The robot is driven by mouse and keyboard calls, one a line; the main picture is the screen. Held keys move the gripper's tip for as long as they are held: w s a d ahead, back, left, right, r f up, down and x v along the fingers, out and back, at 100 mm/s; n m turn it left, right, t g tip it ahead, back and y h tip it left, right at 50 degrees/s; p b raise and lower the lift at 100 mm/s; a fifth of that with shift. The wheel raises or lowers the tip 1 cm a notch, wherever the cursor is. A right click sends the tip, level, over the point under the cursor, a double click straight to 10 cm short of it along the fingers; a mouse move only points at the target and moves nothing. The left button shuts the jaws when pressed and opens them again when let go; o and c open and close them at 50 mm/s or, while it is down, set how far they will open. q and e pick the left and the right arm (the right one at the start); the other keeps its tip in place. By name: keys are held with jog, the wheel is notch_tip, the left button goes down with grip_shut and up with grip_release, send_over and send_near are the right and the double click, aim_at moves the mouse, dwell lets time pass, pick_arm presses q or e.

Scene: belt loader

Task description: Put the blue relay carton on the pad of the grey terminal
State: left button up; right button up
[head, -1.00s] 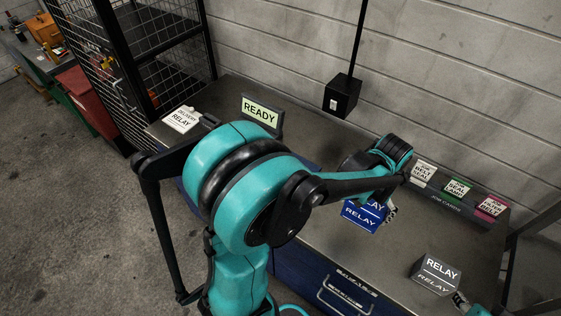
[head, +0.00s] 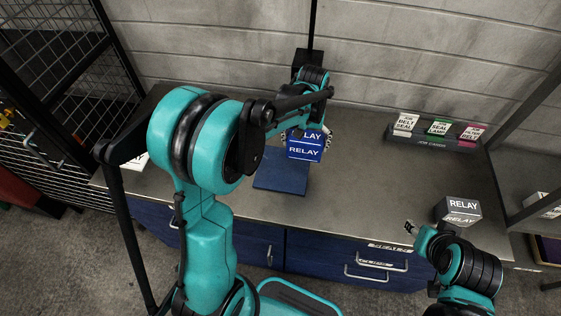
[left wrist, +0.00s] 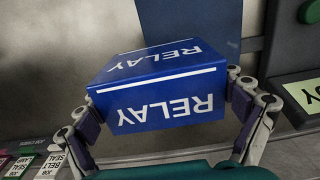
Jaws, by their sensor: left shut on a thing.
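The blue relay carton (head: 305,151) hangs in my left gripper (head: 308,138), above the bench in the head view. In the left wrist view the carton (left wrist: 165,92) sits between both fingers of my left gripper (left wrist: 162,88), its RELAY lettering upside down. A flat blue pad (head: 281,177) lies on the bench just below and left of the carton; it also shows behind the carton in the left wrist view (left wrist: 205,22). The grey terminal (left wrist: 290,55) shows partly at the right there; my arm hides it in the head view. My right gripper (head: 411,227) is small, near the bench's front edge.
A grey RELAY box (head: 462,209) stands on the right of the bench (head: 385,185). A rack of job cards (head: 436,132) stands at the back right. A black post box (head: 305,58) is by the wall. The bench's middle right is clear.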

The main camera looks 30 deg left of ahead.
pick_arm(q)
jog(key=s+a+f, duration=0.1)
jog(key=a, duration=0.1)
jog(key=s+a+f, duration=0.1)
jog(key=a, duration=0.1)
jog(key=s+a+f+b, duration=0.1)
jog(key=a+f, duration=0.1)
jog(key=shift+s+f, duration=0.1)
jog(key=shift+f+b, duration=0.75)
jog(key=shift+f, duration=1.25)
jog(key=shift+f, duration=0.1)
jog(key=o, duration=0.9)
